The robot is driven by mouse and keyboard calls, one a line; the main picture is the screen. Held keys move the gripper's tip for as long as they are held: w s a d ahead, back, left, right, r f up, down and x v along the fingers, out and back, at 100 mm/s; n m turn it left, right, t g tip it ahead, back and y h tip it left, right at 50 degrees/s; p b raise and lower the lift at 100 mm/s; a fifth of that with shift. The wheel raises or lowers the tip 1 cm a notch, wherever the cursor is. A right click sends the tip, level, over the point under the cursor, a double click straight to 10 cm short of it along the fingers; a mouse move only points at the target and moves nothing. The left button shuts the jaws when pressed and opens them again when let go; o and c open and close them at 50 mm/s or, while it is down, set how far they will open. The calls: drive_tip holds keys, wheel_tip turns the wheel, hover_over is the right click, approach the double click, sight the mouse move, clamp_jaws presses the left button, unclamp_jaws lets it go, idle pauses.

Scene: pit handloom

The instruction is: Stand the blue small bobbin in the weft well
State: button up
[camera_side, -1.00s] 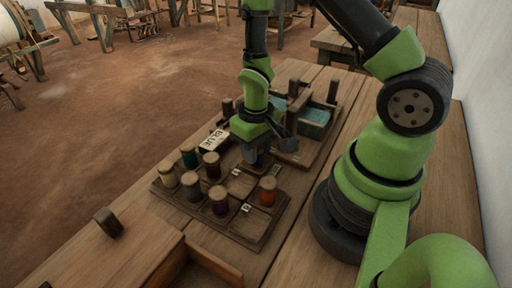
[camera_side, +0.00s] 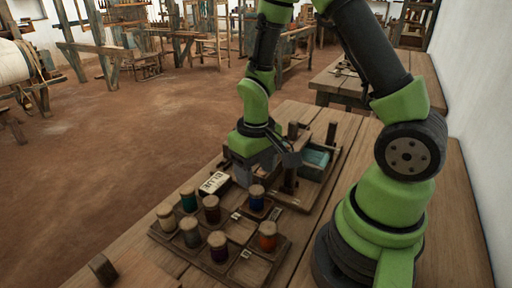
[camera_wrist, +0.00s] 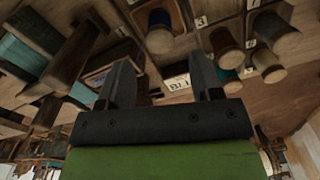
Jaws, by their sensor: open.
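The blue small bobbin (camera_side: 257,199) stands upright in the bobbin tray (camera_side: 165,240), in a compartment near the tray's far edge. The wrist view also shows the bobbin (camera_wrist: 159,22) near its top, its pale wooden end toward me. My gripper (camera_wrist: 163,80) is open with nothing between its two dark fingers. In the side view my gripper (camera_side: 284,160) hangs beyond the bobbin, apart from it, close to a wooden post. I cannot tell for sure which wooden holder is the weft well; my gripper hides part of that area.
Several other bobbins stand in the tray, including an orange one (camera_side: 267,237), a purple one (camera_side: 218,247) and a green one (camera_side: 189,200). A lettered card (camera_side: 213,183) lies beyond the tray.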

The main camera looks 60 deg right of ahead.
wheel_tip(320, 180, up, 6)
wheel_tip(320, 180, up, 8)
drive_tip(key=r+t, duration=0.1)
drive_tip(key=t, duration=0.2)
hover_over(256, 189)
drive_tip(key=s+a, duration=0.2)
drive_tip(key=s+a+r+m+t+y, duration=0.1)
drive_tip(key=s+a+r+t+y, duration=0.1)
drive_tip(key=s+a+r+t, duration=0.2)
drive_tip(key=s+r, duration=0.2)
drive_tip(key=s, duration=0.1)
drive_tip(key=shift+s+r, duration=0.2)
